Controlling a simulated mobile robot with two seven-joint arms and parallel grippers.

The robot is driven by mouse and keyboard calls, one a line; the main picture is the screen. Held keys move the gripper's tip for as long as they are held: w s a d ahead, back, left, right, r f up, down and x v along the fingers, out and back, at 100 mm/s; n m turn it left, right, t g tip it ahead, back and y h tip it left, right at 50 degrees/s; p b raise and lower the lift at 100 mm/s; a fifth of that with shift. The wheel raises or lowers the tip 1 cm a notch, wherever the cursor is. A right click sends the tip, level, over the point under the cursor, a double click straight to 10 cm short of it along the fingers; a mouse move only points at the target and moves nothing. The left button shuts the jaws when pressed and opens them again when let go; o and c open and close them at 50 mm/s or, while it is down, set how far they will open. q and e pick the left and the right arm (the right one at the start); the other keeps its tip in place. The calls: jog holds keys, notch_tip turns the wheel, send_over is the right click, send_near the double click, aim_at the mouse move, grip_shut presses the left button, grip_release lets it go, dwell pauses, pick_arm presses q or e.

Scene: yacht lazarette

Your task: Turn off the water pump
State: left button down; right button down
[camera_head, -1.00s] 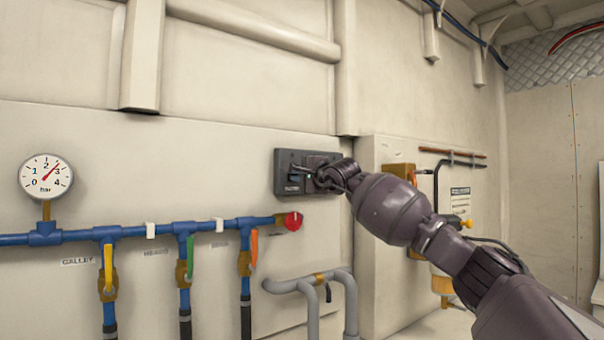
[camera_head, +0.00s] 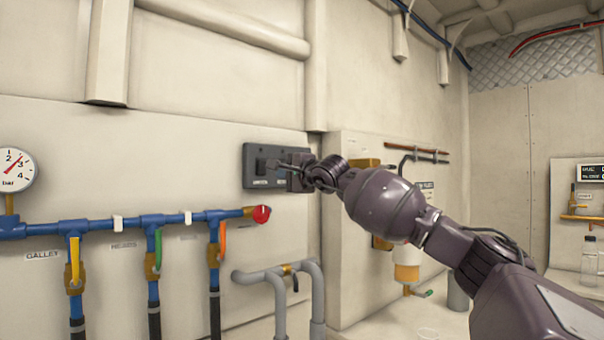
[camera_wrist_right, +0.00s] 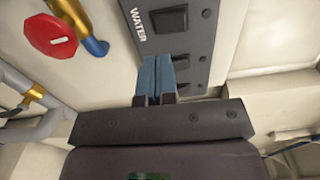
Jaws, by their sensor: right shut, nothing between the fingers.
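A dark grey switch panel (camera_head: 254,151) is mounted on the wall in the middle of the head view. Its left label reads WATER in the right wrist view, beside a black rocker switch (camera_wrist_right: 169,19). Which way that rocker is tipped I cannot tell. A second switch (camera_wrist_right: 194,88) is lower on the panel, partly hidden by my fingers. My right gripper (camera_head: 270,164) is shut and empty, with its fingers in front of the panel. The fingers (camera_wrist_right: 159,62) point at the panel between the two switches; contact is unclear. My left gripper is out of view.
Below the panel, a blue pipe (camera_head: 93,227) carries a red knob (camera_head: 261,214) and several coloured valve levers. A pressure gauge (camera_head: 14,168) is at the left edge. Grey pipes (camera_head: 312,287) are under the panel. A filter bowl (camera_head: 407,268) hangs to the right.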

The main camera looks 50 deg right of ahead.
jog(key=s+p, duration=0.1)
jog(key=s, duration=0.6)
jog(key=shift+a+r+p, duration=0.3)
jog(key=shift+a, duration=0.15)
dwell(0.9)
